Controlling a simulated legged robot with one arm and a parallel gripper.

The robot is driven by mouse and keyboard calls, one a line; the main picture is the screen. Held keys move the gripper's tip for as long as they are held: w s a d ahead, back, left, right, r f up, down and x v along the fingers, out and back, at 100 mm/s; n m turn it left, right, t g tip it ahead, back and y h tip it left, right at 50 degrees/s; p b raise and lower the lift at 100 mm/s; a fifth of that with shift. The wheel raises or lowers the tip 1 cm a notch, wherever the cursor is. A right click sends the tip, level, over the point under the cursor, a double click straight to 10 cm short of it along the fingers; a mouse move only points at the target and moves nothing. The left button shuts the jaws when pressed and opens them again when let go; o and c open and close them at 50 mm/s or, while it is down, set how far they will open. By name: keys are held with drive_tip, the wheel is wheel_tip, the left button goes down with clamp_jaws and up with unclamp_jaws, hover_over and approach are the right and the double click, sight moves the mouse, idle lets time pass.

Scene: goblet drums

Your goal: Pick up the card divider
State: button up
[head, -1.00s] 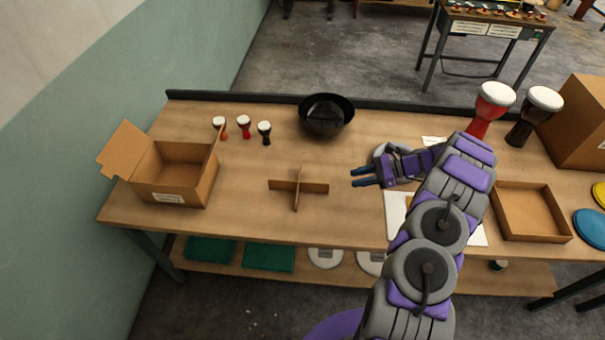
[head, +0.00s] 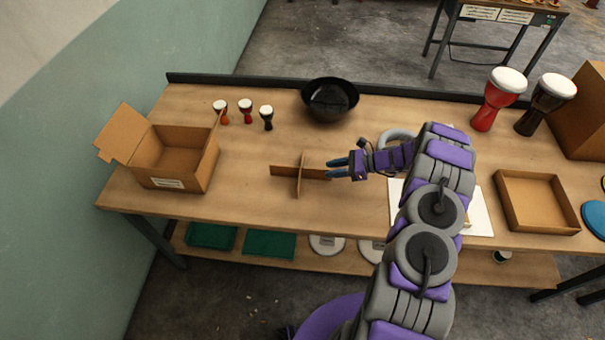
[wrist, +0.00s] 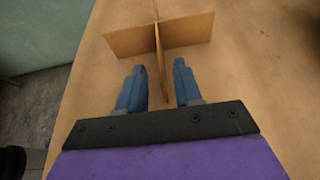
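The card divider (head: 300,174) is a brown cross of two interlocked card panels, standing upright on the middle of the workbench (head: 240,195). In the wrist view the divider (wrist: 160,38) is ahead of my gripper. My gripper (head: 337,168) is just right of the divider and points left at it. Its blue fingers are open. In the wrist view the fingers (wrist: 158,80) lie either side of the near panel's end, with gaps between the panel and both fingers. The head view shows the fingertips overlapping the right panel's end.
An open cardboard box (head: 181,156) stands at the left. Small goblet drums (head: 246,111) and a black bowl (head: 329,99) are behind the divider. A shallow tray (head: 537,200) and larger drums (head: 499,98) are at the right. The bench in front of the divider is clear.

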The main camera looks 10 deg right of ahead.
sight(317, 171)
drive_tip(key=b+x, duration=0.1)
drive_tip(key=x, duration=0.5)
drive_tip(key=shift+b, duration=0.3)
drive_tip(key=shift+w+r, duration=0.1)
drive_tip(key=shift+d, duration=0.1)
drive_tip(key=shift+c, duration=0.5)
clamp_jaws()
